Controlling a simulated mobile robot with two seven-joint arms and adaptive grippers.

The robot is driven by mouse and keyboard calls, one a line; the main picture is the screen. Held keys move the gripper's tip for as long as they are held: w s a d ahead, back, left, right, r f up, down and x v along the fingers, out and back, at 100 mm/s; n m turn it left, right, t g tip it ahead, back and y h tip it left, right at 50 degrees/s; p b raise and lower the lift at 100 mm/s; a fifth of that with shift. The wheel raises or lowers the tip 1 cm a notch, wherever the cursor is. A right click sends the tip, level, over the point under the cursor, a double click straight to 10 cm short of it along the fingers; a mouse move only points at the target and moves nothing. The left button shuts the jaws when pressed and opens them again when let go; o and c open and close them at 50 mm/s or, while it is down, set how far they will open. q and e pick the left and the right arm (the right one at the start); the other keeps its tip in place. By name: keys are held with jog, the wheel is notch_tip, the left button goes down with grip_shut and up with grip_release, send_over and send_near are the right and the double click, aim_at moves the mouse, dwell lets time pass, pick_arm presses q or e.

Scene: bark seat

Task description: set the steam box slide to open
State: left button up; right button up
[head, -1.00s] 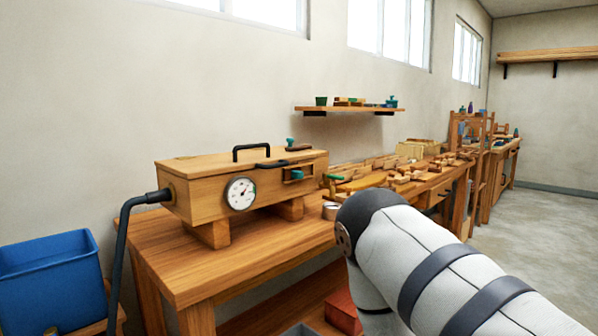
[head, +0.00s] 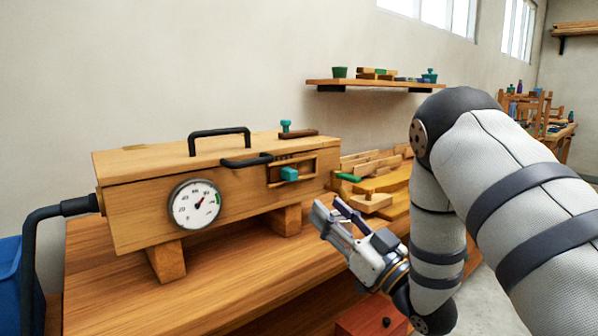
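The steam box (head: 140,200) is a long wooden box on two wooden feet on the bench, with a round white dial (head: 195,205) on its front. Its slide shows as a teal knob (head: 289,174) in a dark-edged slot at the right of the front face. The knob sits around the middle of the slot; I cannot tell its exact setting. My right gripper (head: 328,218) is in front of and below the box's right end, apart from it. Its fingers are spread and nothing shows between them. My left gripper is not in view.
A black hose (head: 40,235) joins the box's left end. A black handle (head: 219,133) stands on the lid and another black handle (head: 246,160) juts from the front edge. A green-handled tool (head: 348,178) and wooden pieces lie right of the box. The bench front (head: 215,285) is clear.

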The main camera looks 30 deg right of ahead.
aim_at(294, 175)
jog(key=x, duration=1.2)
jog(key=shift+s+a+r, duration=0.1)
jog(key=shift+a+r, duration=0.1)
jog(key=shift+a, duration=0.05)
